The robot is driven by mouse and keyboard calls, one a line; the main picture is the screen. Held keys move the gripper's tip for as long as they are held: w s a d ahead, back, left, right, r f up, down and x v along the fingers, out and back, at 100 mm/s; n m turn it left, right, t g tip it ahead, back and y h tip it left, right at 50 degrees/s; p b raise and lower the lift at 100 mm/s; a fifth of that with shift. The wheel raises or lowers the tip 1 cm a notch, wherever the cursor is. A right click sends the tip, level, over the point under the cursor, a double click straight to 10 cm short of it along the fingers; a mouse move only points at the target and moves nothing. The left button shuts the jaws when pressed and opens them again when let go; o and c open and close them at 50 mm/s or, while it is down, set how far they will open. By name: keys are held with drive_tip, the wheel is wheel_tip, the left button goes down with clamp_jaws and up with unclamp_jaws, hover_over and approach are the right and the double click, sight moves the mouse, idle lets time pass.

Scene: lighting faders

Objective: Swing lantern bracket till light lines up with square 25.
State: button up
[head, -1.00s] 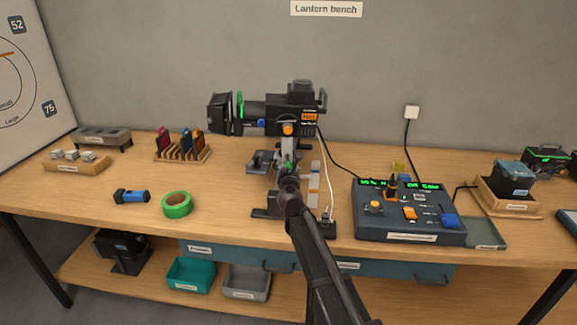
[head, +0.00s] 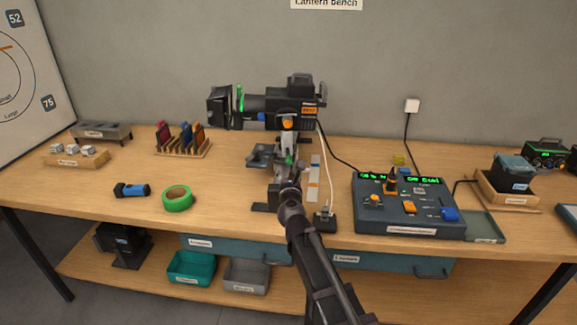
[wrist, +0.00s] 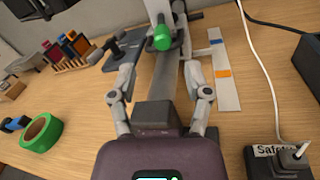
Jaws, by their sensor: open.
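The black lantern (head: 282,107) points left on its stand at the back of the bench. Its grey bracket (head: 287,142) hangs below, with an orange knob (head: 287,124). A green-tipped handle (wrist: 162,38) shows low on the bracket in the wrist view. My gripper (wrist: 163,80) is open and empty, its fingers either side of the stand's dark bar, short of the green tip. In the head view my gripper (head: 289,180) is in front of the stand. The board (head: 25,85) at far left shows squares 52 and 75; square 25 and any light spot are out of view.
A control desk (head: 408,208) stands at right, with a socket block (head: 325,221) and white cable close to the stand. A ruled strip (wrist: 222,72) lies just right of my fingers. Green tape (head: 177,199) and a blue torch (head: 132,191) lie left.

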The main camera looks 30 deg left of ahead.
drive_tip(key=v, duration=0.3)
drive_tip(key=shift+s+d, duration=0.1)
drive_tip(key=shift+s, duration=0.1)
